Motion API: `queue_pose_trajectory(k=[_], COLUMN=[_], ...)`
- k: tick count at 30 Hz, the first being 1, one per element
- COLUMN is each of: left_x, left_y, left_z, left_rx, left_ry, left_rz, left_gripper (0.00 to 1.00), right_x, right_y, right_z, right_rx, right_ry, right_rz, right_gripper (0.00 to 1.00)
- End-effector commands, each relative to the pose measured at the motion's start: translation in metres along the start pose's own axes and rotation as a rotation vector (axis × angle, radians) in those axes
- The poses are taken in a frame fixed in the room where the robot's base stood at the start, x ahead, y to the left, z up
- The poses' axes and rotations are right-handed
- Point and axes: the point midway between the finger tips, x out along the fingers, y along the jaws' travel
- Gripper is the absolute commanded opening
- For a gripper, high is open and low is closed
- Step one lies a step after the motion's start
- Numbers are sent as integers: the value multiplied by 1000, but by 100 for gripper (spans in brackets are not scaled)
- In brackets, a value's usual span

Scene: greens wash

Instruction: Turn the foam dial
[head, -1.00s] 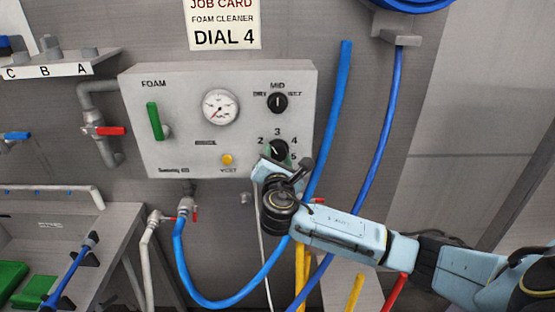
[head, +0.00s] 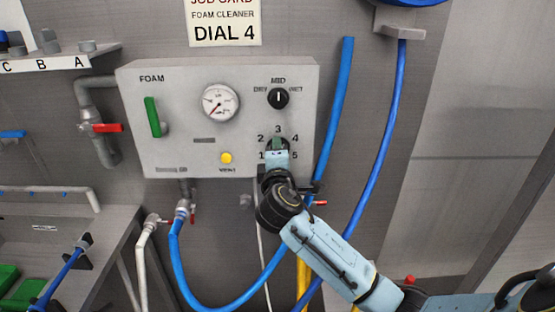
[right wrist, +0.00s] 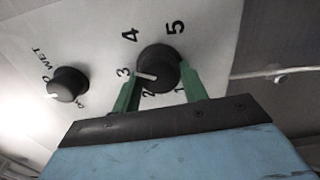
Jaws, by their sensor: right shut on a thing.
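The foam dial is a black knob with numbers 1 to 5 around it, low on the right of the grey FOAM panel (head: 190,120). In the head view my right gripper (head: 277,146) covers most of it. In the right wrist view the dial (right wrist: 160,66) sits between the green fingers of my right gripper (right wrist: 160,88), which is shut on it. Its white pointer is close to the 3, slightly toward the 2. The job card (head: 225,28) above reads FOAM CLEANER DIAL 4. My left gripper is not in view.
Above the dial is a DRY/MID/WET knob (head: 278,98), also in the right wrist view (right wrist: 68,84). The panel has a gauge (head: 220,103), a green handle (head: 153,117) and a yellow button (head: 226,158). Blue hoses (head: 335,120) hang right of it.

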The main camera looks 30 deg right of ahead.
Motion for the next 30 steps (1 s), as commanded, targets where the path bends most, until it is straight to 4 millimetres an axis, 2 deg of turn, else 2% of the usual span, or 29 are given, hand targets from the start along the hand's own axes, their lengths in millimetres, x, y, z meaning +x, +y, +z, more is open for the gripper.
queue_pose_trajectory(k=[15, 30], left_x=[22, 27], left_y=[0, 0], left_z=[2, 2], left_rx=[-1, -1], left_ry=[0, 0], left_rz=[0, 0], left_gripper=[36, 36], right_x=[0, 0], right_y=[0, 1], right_z=[0, 0], right_rx=[431, 582], right_ry=[0, 0], right_rz=[-1, 0], right_gripper=[20, 20])
